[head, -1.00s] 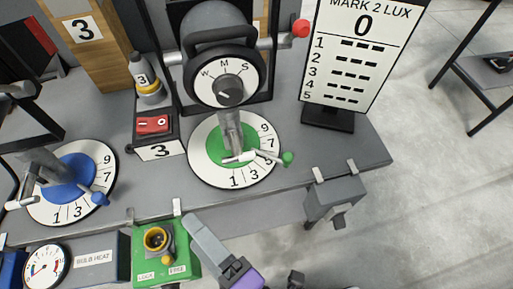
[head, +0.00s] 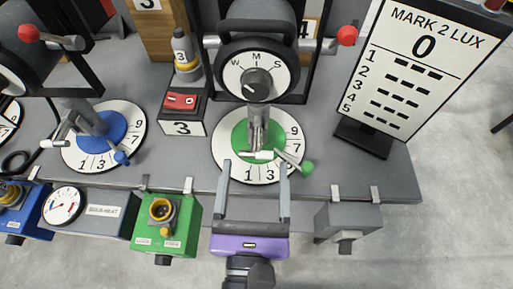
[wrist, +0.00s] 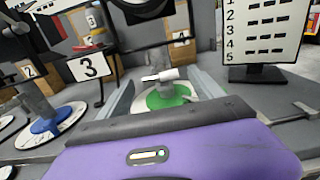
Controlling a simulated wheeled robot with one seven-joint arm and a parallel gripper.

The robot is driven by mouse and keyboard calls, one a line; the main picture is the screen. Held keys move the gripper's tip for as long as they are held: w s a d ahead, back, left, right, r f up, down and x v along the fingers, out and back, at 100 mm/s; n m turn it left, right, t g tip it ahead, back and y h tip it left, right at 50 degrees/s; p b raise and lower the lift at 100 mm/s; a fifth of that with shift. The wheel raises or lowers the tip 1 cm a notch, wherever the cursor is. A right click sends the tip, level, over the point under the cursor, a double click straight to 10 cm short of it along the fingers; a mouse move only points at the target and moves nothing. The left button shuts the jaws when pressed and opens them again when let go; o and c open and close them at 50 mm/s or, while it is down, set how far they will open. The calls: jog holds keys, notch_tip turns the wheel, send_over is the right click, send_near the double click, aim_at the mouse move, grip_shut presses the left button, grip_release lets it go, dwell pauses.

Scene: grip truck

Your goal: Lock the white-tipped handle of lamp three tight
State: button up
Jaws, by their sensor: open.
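The lamp with the W-M-S dial (head: 257,84) stands on a post over a round white scale with a green centre (head: 240,137), beside a "3" card. A white-tipped handle (head: 262,155) crosses low on the post; its white end also shows in the wrist view (wrist: 169,74). A green-knobbed lever (head: 307,167) points to the right. My gripper (head: 256,168), with a purple body, is open and empty in front of the post. Its two fingers point at the handle, one toward each side, with the handle between or just beyond their tips. I cannot tell whether they touch it.
The "3" card (head: 182,129) and red switch (head: 181,102) are left of the scale. A blue-centred scale (head: 97,133) is farther left. The lux board (head: 415,65) stands right. A green box (head: 166,226) and grey box (head: 348,216) hang at the bench's front edge.

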aim_at(256, 156)
jog(key=shift+w, duration=2.35)
jog(key=c, duration=1.4)
